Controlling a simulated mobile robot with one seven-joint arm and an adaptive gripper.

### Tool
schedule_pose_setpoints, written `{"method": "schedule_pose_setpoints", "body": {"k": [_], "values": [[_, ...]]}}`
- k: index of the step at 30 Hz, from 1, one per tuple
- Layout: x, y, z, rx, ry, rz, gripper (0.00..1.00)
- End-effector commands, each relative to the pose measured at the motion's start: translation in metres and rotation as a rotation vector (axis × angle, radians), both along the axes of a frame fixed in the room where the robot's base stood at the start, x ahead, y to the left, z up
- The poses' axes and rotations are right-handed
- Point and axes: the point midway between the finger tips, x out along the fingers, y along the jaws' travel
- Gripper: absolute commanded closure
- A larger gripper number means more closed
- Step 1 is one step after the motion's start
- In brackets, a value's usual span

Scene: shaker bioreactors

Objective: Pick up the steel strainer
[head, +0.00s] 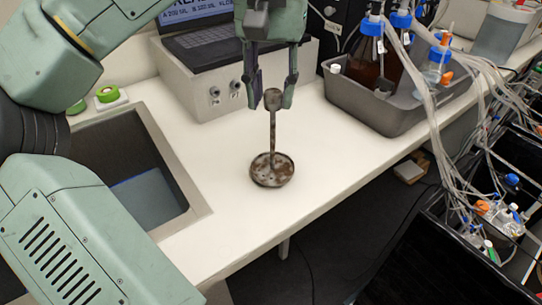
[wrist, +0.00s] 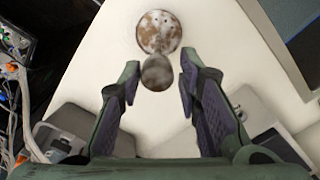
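The steel strainer has a round, brown-stained dish (head: 272,171) resting on the white bench. Its thin handle rises upright to a knob-like top (head: 272,98). My gripper (head: 272,104) points down over it, open, with one finger on each side of the handle's top. In the wrist view the knob (wrist: 157,73) lies between the fingertips of my gripper (wrist: 158,78), with a small gap showing on both sides. The dish (wrist: 159,32) shows beyond the knob, past the fingertips. No finger clearly touches the strainer.
A sink (head: 192,201) is set into the bench at left. A grey box with a laptop (head: 205,42) stands behind the gripper. A grey tray (head: 412,118) of bottles and tubing stands at right. The bench's front edge is near the dish; bench around the dish is clear.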

Motion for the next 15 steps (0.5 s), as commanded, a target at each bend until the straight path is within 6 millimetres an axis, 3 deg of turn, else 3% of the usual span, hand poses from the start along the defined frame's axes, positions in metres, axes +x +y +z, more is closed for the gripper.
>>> {"method": "schedule_pose_setpoints", "body": {"k": [7, 15], "values": [[-0.001, -0.002, -0.020, -0.002, 0.000, -0.003, 0.69], [-0.002, -0.003, -0.056, 0.001, -0.002, 0.002, 0.69]]}}
